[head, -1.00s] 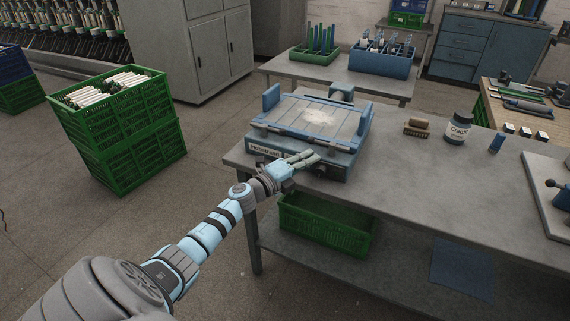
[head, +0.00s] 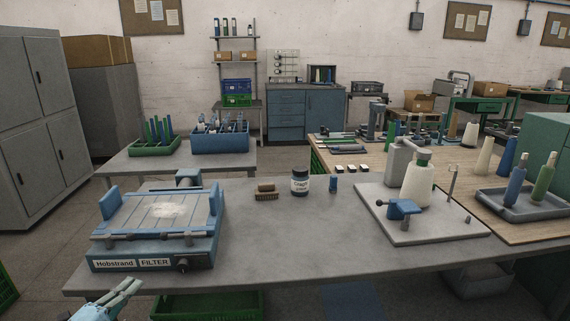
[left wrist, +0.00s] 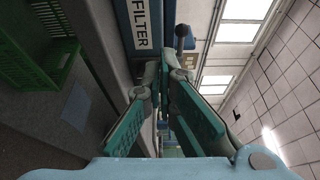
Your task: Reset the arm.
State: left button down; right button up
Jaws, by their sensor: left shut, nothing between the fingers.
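My left gripper (head: 128,287) is at the lower left of the head view, in front of the table's front edge and just below the blue filter machine (head: 150,257). Its fingers are shut with nothing between them. In the left wrist view, the closed fingertips of my left gripper (left wrist: 168,60) point toward the machine's front, where the FILTER label (left wrist: 140,25) and a dark knob (left wrist: 184,38) show. The gripper looks apart from the machine. Most of my left arm is out of the head view. My right gripper is in no view.
The grey table (head: 300,235) bears a brush (head: 266,192), a labelled jar (head: 300,182), a small blue bottle (head: 333,184) and a winder stand with a white cone (head: 418,183). The table's middle is clear. A green crate (head: 207,305) sits below it.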

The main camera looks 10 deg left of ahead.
pick_arm(q)
jog(key=s+a+f+n+g+y+p, duration=0.1)
jog(key=s+a+f+n+g+y, duration=0.1)
jog(key=a+f+n, duration=0.3)
jog(key=s+a+f+n+g+y, duration=0.2)
jog(key=a+f+n+y, duration=0.1)
jog(key=f, duration=0.4)
jog(key=s+f+n+g+y+p, duration=0.25)
jog(key=s+f+n+g, duration=0.3)
jog(key=s+f, duration=0.8)
jog(key=s+d+f+n+g+h+p, duration=0.1)
jog(key=s+d+f+n+g+p, duration=0.1)
jog(key=s+d+f, duration=0.4)
jog(key=s+d+f+n+g+h+p, duration=0.1)
jog(key=s+d+f+n+g, duration=0.15)
jog(key=s+f, duration=0.35)
jog(key=s+d+f+n+g+h+p, duration=0.1)
jog(key=s+d+g+h+p, duration=0.1)
jog(key=s+d, duration=1.2)
jog(key=shift+s+d+f+n+g+p, duration=0.2)
jog(key=shift+s+d+n+g+p, duration=0.1)
jog(key=shift+d+p, duration=0.5)
